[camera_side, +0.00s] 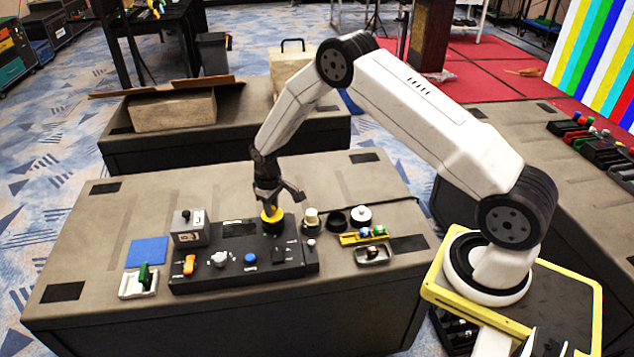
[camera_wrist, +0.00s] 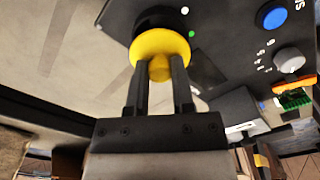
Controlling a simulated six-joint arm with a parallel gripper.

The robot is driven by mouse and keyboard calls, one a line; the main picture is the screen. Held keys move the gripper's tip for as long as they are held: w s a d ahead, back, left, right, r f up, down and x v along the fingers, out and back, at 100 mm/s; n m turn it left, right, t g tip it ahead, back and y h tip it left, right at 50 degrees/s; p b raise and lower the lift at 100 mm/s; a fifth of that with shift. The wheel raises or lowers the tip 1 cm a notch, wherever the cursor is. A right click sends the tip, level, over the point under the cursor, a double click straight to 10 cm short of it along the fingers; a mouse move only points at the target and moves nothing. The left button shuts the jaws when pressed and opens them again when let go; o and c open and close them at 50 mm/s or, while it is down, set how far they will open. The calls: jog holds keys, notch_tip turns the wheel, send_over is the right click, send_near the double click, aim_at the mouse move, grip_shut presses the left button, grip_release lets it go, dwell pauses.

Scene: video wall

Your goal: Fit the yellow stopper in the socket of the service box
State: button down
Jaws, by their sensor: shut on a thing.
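The yellow stopper (camera_side: 272,214) is held in my gripper (camera_side: 271,204), which points down over the service box (camera_side: 220,260). In the wrist view the stopper (camera_wrist: 160,45) shows as a wide yellow disc with a round knob, and the two black fingers of my gripper (camera_wrist: 160,76) are shut on the knob. The black round socket (camera_side: 271,227) is directly below the stopper at the back right of the box. The dark socket (camera_wrist: 160,17) also shows behind the disc in the wrist view. The disc hides most of its mouth, so I cannot tell how far the stopper is in.
The box carries an orange switch (camera_side: 190,264), a grey knob (camera_side: 219,260) and a blue button (camera_side: 250,258). A grey box (camera_side: 190,228) stands behind its left end. Several round parts and a yellow rack (camera_side: 350,239) are to the right. The table's left back is clear.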

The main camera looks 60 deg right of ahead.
jog(key=shift+f, duration=1.05)
dwell(2.3)
jog(key=shift+c, duration=2)
grip_release()
jog(key=shift+o, duration=0.2)
jog(key=shift+o, duration=1)
jog(key=shift+r, duration=0.15)
jog(key=shift+r, duration=3.85)
